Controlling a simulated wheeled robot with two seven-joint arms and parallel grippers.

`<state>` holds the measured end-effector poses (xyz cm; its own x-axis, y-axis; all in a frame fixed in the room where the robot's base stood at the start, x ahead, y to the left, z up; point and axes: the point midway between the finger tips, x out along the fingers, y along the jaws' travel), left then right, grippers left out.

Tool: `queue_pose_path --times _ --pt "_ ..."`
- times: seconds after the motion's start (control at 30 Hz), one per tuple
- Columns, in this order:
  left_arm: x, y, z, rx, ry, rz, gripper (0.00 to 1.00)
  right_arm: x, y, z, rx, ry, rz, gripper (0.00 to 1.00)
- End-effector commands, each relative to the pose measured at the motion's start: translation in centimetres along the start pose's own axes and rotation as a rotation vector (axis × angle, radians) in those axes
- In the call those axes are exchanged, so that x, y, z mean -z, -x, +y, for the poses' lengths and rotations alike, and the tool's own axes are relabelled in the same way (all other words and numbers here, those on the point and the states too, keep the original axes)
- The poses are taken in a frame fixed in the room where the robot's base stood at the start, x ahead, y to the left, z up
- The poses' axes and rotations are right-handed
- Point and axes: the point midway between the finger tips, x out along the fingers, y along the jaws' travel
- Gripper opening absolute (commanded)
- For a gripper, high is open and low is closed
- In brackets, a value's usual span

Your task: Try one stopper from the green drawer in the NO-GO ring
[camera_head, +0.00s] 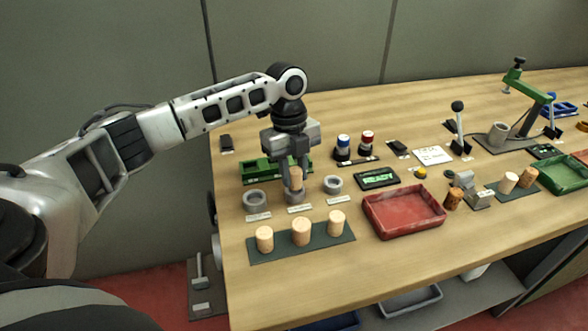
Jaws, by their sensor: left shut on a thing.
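My left gripper (294,175) points down and is shut on a light cork stopper (296,179). The stopper is upright at the middle grey ring (294,197); I cannot tell whether its lower end is inside the ring or just above it. One grey ring (256,199) stands to the left and another (333,185) to the right, both empty-looking. Each has a white label in front, too small to read, so I cannot tell which is NO-GO. The green drawer (256,174) lies behind the rings, partly hidden by my gripper. My right gripper is not in view.
Three corks stand on a dark mat (290,247) in front of the rings. A red tray (402,214) and a lit green display (377,178) are to the right. Farther right are a dark cork (454,198), a green tray (562,175) and a green lever press (530,92).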

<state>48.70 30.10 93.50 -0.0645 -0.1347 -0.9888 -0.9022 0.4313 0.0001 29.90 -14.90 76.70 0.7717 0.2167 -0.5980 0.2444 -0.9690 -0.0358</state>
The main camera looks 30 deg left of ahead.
Motion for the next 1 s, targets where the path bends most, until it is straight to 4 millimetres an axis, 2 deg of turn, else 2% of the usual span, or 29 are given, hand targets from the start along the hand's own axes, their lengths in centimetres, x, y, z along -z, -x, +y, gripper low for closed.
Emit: queue_pose_path --times 0.73,0.77,0.83,0.87,1.0 --pt "-0.11 -0.91 0.0 0.0 0.0 0.001 0.06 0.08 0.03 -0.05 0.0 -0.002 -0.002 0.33" --pt "-0.11 -0.93 0.0 0.0 -0.001 0.001 0.29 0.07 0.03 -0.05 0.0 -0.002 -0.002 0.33" --pt "-0.11 -0.92 -0.01 0.0 -0.001 0.001 0.49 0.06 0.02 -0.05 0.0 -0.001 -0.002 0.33" --pt "-0.11 -0.92 -0.01 0.0 -0.001 0.001 0.52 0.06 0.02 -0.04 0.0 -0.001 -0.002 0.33" --pt "-0.12 -0.9 -0.01 0.0 0.0 0.001 0.52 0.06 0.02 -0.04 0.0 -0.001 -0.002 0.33"
